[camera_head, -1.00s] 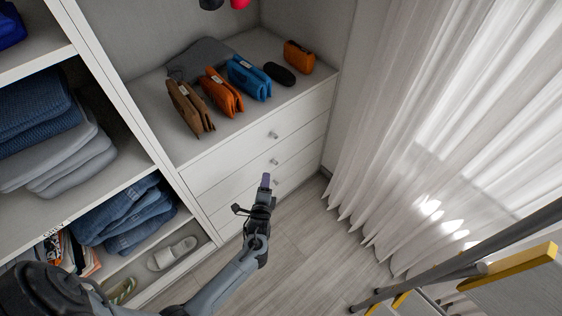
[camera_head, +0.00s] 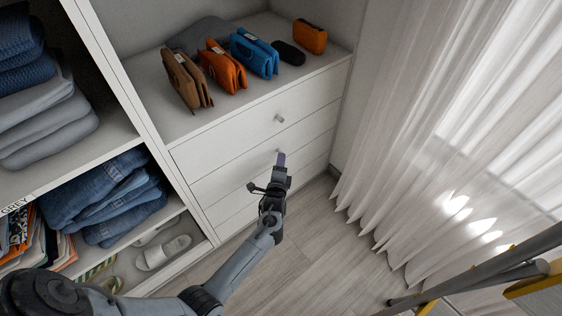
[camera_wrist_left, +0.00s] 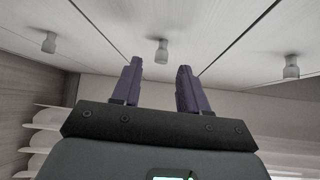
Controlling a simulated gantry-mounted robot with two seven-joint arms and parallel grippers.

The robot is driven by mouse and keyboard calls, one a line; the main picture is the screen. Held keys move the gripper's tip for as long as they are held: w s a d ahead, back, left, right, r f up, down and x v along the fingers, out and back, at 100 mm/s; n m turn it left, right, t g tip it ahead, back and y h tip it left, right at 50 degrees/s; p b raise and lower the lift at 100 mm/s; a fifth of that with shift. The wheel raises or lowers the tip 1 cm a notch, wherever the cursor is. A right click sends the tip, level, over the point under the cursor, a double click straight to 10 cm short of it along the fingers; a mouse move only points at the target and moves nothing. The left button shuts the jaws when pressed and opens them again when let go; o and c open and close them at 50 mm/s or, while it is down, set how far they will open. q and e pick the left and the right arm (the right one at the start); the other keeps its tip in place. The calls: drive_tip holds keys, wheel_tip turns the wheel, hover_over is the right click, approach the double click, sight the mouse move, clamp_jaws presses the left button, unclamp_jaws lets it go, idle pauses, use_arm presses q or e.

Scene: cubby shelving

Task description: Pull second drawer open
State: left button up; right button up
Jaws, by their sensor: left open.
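The white drawer unit (camera_head: 232,137) stands in the middle of the head view with its drawers shut. The top drawer's knob (camera_head: 280,118) is in plain view. The second drawer's knob (camera_head: 279,151) shows just above my left gripper (camera_head: 281,160), partly hidden by its fingertips. In the left wrist view, my left gripper (camera_wrist_left: 158,78) is open and empty, its two purple fingers apart. A middle knob (camera_wrist_left: 161,50) lies ahead, in line with the gap between the fingers, and looks untouched. Other knobs show to its left (camera_wrist_left: 48,42) and right (camera_wrist_left: 291,66). My right gripper is not in view.
Brown (camera_head: 186,80), orange (camera_head: 222,66) and blue (camera_head: 254,54) bags stand on the unit's top. Shelves with folded jeans (camera_head: 105,195) and slippers (camera_head: 163,252) are at left. A curtain (camera_head: 420,130) hangs at right, with a ladder (camera_head: 480,275) below it. The floor (camera_head: 310,250) before the drawers is clear.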

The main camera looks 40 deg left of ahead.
use_arm(q)
drive_tip(key=b+x, duration=0.2)
drive_tip(key=x, duration=0.2)
drive_tip(key=shift+a+r, duration=0.1)
clamp_jaws()
idle(0.3)
